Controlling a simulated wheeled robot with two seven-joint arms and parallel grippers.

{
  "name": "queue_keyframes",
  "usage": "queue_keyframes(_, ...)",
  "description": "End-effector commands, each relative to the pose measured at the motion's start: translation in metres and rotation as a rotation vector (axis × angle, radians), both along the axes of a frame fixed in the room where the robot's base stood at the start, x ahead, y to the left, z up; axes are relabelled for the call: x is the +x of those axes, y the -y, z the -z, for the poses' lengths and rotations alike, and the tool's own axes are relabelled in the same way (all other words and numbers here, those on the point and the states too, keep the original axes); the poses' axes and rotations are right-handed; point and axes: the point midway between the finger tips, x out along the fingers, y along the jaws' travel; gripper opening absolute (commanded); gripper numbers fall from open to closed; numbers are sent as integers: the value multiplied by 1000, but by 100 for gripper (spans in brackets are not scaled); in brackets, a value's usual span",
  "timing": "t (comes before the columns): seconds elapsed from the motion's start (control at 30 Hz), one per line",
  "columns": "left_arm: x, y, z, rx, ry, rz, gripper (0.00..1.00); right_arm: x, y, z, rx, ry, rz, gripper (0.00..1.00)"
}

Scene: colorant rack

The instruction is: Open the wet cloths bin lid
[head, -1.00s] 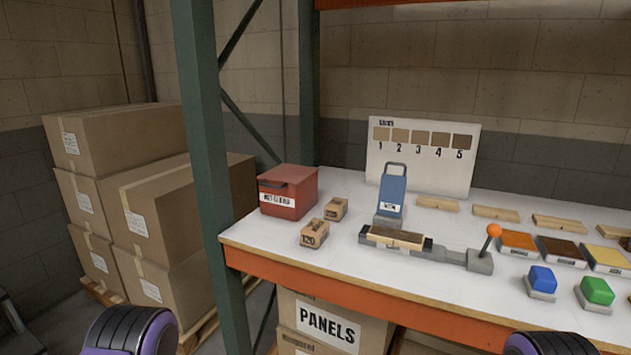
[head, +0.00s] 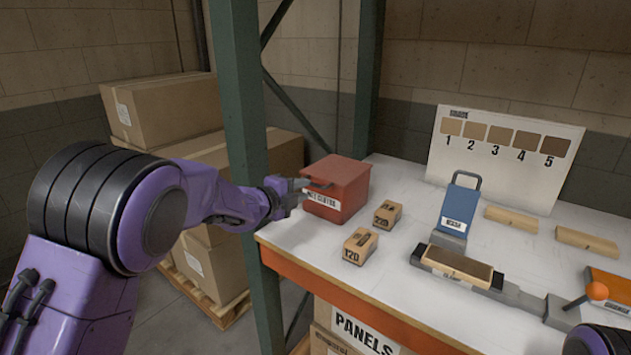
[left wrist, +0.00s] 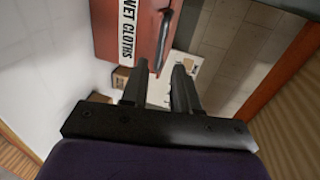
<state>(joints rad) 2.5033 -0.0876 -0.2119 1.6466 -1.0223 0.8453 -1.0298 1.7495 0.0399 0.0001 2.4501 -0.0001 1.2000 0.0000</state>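The red wet cloths bin (head: 350,178) stands at the left end of the shelf, its lid (head: 343,167) down and a white label on its front. In the left wrist view, the bin (left wrist: 105,35) shows at the top with a dark handle bar (left wrist: 163,40) along its lid edge. My left gripper (head: 300,188) is at the bin's front left, close to the handle. Its two fingers (left wrist: 163,76) are apart with nothing between them, and the handle lies just beyond the tips. Contact cannot be made out. My right gripper is out of view.
Two small 120 blocks (head: 360,246) sit right of the bin. A green rack post (head: 243,150) stands close beside my left forearm.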

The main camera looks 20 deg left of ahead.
Motion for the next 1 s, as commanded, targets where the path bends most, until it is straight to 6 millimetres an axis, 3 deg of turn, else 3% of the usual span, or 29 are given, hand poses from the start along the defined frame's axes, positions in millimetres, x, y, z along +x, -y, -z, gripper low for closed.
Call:
queue_keyframes(0.1, 27, 12, 3, -3, -1, 3, 30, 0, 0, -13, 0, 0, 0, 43)
queue_keyframes(0.3, 56, 21, 12, -5, -2, 1, 30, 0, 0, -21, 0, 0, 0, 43)
queue_keyframes(0.67, 63, 22, 15, -6, -2, -3, 30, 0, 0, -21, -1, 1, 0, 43)
queue_keyframes(0.7, 63, 22, 15, -6, -2, -3, 17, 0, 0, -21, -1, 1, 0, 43)
queue_keyframes(0.77, 63, 22, 15, -6, -2, -4, 0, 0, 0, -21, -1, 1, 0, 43)
queue_keyframes(1.0, 63, 21, 14, -6, -1, -4, 0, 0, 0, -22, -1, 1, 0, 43)
